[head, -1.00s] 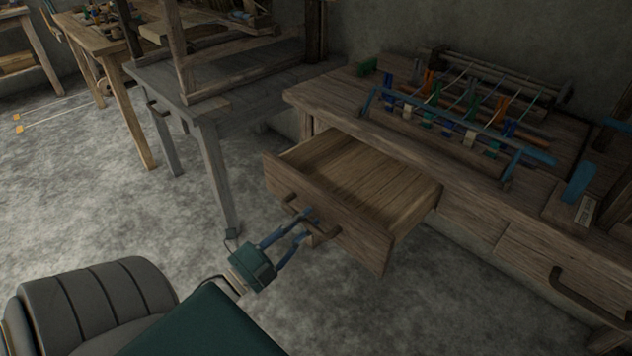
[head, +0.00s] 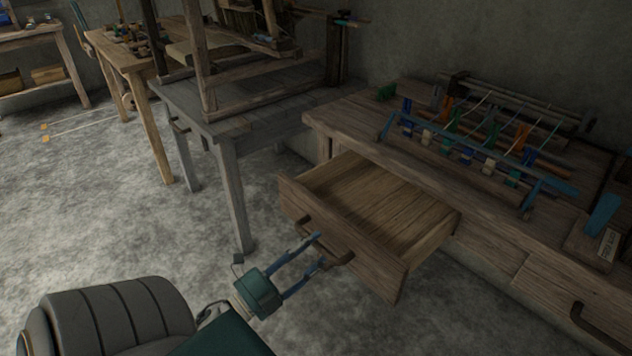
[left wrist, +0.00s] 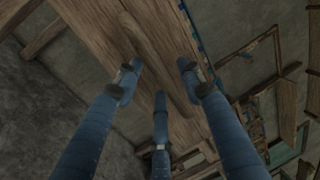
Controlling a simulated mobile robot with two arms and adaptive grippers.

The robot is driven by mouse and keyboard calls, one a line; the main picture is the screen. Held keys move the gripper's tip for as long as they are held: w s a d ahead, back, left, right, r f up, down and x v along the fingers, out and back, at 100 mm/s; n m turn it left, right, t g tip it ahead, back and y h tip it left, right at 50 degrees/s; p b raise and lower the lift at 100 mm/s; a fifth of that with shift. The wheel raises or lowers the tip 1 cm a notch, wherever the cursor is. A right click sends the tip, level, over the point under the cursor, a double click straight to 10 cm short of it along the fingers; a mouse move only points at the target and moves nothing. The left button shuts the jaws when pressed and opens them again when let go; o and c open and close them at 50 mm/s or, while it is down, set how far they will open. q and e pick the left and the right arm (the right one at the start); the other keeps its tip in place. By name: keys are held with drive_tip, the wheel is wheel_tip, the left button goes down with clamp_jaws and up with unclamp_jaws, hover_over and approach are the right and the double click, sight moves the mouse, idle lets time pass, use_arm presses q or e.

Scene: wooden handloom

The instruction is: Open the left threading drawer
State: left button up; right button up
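The left threading drawer (head: 375,200) is pulled well out of the wooden bench, and its inside looks empty. Its front panel (head: 385,278) carries a dark curved handle (head: 340,257). My left gripper (head: 321,250) is at this handle, with its fingers spread and their tips beside or over the bar. In the left wrist view the fingers of my left gripper (left wrist: 157,80) are apart, and the handle bar (left wrist: 163,60) runs between them. I cannot tell whether any finger touches it. My right gripper is out of view.
The bench top (head: 350,125) holds a rack with colourful threads (head: 470,140). A second drawer handle (head: 590,328) is at the lower right. A grey table (head: 235,125) stands left of the drawer.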

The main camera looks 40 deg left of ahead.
use_arm(q)
drive_tip(key=d+v, duration=0.1)
drive_tip(key=v, duration=0.9)
drive_tip(key=shift+s+a, duration=0.35)
drive_tip(key=shift+a, duration=0.15)
